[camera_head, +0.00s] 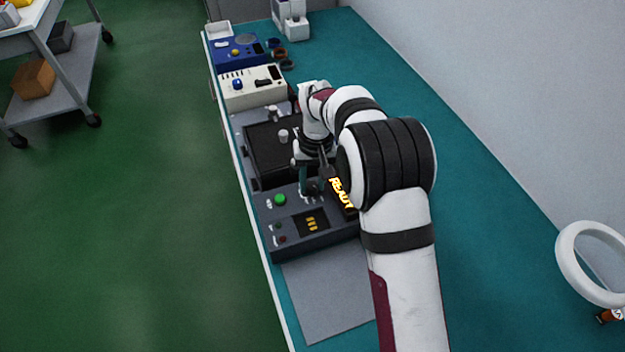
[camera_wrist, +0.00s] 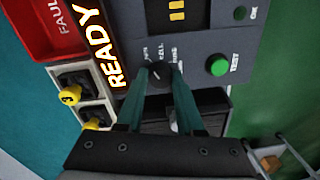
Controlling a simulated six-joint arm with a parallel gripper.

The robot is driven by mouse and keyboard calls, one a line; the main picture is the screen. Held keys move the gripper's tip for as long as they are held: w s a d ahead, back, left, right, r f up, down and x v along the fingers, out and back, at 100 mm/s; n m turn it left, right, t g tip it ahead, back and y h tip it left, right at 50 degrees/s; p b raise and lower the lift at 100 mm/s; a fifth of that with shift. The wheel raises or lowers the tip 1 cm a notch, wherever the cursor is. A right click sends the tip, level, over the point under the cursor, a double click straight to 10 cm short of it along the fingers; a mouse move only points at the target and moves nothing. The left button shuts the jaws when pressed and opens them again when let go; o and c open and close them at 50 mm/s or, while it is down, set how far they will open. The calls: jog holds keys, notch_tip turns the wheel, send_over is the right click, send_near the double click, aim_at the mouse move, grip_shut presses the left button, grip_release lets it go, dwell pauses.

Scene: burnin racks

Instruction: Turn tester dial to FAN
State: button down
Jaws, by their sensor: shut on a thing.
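The tester (camera_head: 290,243) is a dark grey box on the bench with a green button (camera_head: 280,199), marked TEST in the wrist view (camera_wrist: 218,66). Its panel carries the dial (camera_wrist: 158,74), a dark knob with a pale pointer line and small white labels around it. The labels are too small to read surely, so I cannot tell which one the pointer marks. My gripper (camera_wrist: 160,84) points down at the panel, its two teal fingers shut on the dial from either side. In the head view my gripper (camera_head: 309,187) partly hides the dial.
A lit READY sign (camera_wrist: 107,47) and a red FAULT bin (camera_wrist: 61,28) stand beside the panel. Yellow-handled parts (camera_wrist: 70,96) sit next to them. A black case (camera_head: 268,150) adjoins the tester. A white ring (camera_head: 570,262) stands at right. Open bench lies right of my arm.

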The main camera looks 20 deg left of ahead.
aim_at(316, 184)
dwell(0.4)
jog(key=c, duration=0.5)
grip_release()
jog(key=shift+c, duration=0.2)
notch_tip(316, 184, up, 16)
jog(key=shift+w+d, duration=0.2)
jog(key=shift+d, duration=0.1)
